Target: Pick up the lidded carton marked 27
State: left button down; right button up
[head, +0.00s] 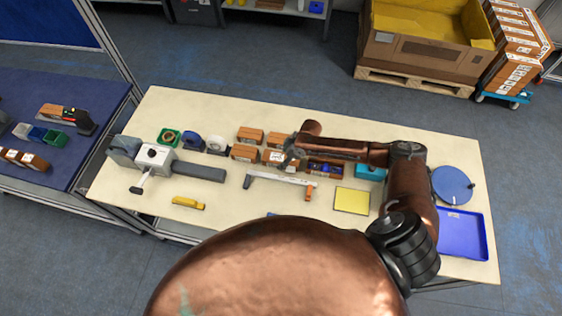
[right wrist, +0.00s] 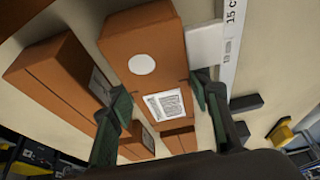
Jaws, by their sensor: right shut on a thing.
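A brown carton (right wrist: 143,42) with a white round spot and a white printed label (right wrist: 168,104) sits between the two green-padded fingers of my right gripper (right wrist: 162,97) in the right wrist view. The gripper is shut on it. I cannot read a number 27 on the label. In the head view this carton (head: 272,157) is in the front row of a small carton group, partly covered by my right gripper (head: 290,157). I cannot tell whether it is clear of the table. My left gripper is not in view.
Other brown cartons (head: 250,134) (right wrist: 50,75) stand close beside and behind. A yellow pad (head: 352,200) and a blue tray (head: 463,234) lie further right. The table's front left is mostly clear.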

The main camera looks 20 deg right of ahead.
jog(key=c, duration=0.5)
jog(key=shift+r, duration=0.1)
